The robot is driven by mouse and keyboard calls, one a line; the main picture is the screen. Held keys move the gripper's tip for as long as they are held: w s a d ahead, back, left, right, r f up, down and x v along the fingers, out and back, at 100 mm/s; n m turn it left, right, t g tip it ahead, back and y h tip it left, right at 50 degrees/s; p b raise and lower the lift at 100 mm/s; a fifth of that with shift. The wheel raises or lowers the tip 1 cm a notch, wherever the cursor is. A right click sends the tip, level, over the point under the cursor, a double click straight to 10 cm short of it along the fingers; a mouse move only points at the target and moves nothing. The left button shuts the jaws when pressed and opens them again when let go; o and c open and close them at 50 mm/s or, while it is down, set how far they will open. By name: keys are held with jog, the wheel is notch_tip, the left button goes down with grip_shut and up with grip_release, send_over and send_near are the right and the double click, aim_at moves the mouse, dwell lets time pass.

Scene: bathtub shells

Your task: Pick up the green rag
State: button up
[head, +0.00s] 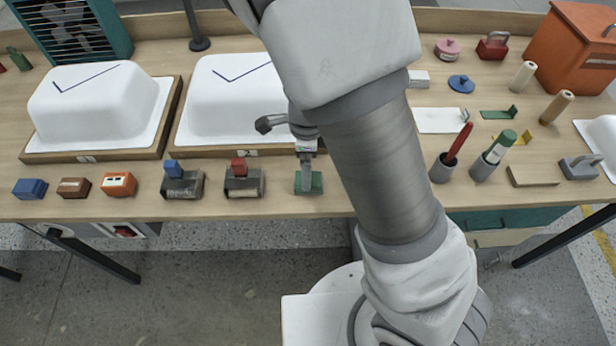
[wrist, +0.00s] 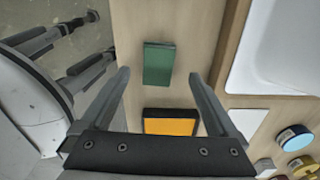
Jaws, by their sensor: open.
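The green rag (head: 317,183) is a small dark green rectangular piece on the wooden bench, near its front edge and in front of the second white tub. In the wrist view, the rag (wrist: 159,64) lies between the lines of the two fingers of my gripper (wrist: 160,76), with nothing held. The fingers are apart, one on each side. I cannot tell the height left between fingertips and rag.
An orange-topped black block (wrist: 170,124) lies beside the rag. A holder with a red block (head: 240,180) stands to the left. The tub's wooden frame (head: 190,153) is behind. My arm hides bench to the right, before the cups with red and green tools (head: 441,172).

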jog(key=f+b, duration=0.1)
jog(key=f, duration=0.1)
jog(key=f+b, duration=0.1)
jog(key=f, duration=0.2)
jog(key=shift+s+d+f, duration=0.15)
jog(key=shift+s+f, duration=0.05)
jog(key=shift+r, duration=0.1)
jog(key=c, duration=1.5)
jog(key=shift+o, duration=0.2)
notch_tip(320, 180, up, 5)
jog(key=shift+w+f+p, duration=0.1)
jog(key=shift+p, duration=0.95)
jog(key=w+a+r+p, duration=0.1)
jog(key=w+a+r, duration=0.5)
jog(key=w, duration=0.3)
jog(key=shift+w+a+r+p, duration=0.15)
jog(key=shift+a+p, duration=0.25)
jog(key=shift+a, duration=0.05)
jog(key=o, duration=0.8)
jog(key=c, duration=0.6)
